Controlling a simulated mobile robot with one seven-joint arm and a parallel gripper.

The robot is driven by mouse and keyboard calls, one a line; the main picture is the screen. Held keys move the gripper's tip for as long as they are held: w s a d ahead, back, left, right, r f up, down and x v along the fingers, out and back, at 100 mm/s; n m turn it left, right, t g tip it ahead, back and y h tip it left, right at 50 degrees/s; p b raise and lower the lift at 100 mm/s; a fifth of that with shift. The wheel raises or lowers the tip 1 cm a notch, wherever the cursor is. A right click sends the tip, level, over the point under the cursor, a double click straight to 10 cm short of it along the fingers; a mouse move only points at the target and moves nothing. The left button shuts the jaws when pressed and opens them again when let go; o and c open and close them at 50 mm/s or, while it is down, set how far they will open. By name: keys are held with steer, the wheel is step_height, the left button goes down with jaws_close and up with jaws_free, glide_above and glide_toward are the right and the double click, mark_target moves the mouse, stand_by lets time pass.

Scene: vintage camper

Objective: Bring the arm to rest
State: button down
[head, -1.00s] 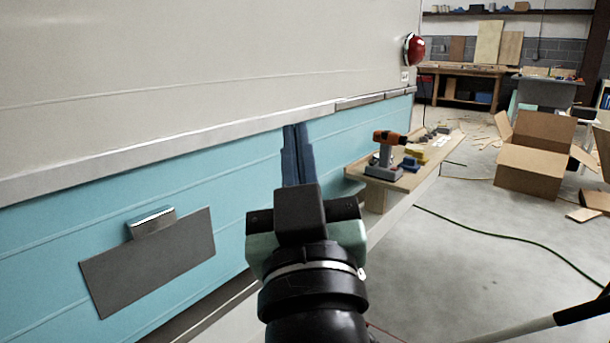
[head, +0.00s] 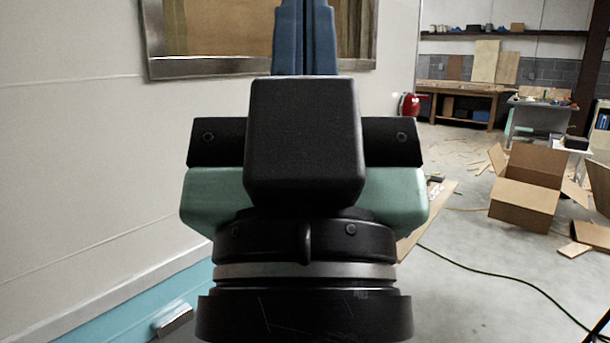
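My gripper (head: 304,32) is large in the middle of the head view, raised and pointing up and away from the camera. Its two blue fingers lie side by side with only a thin dark seam between them, so it looks shut. I see nothing held between them. The fingertips are cut off by the top edge of the picture. The dark and green gripper body hides the lower part of the fingers.
The white camper wall (head: 80,150) with a metal-framed window (head: 200,74) stands on the left, behind my gripper. An open cardboard box (head: 525,205) and a green cable (head: 480,270) lie on the floor at right. A wooden bench (head: 455,90) stands far back.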

step_height(320, 180, up, 14)
steer(key=p, duration=1.1)
steer(key=shift+p, duration=0.35)
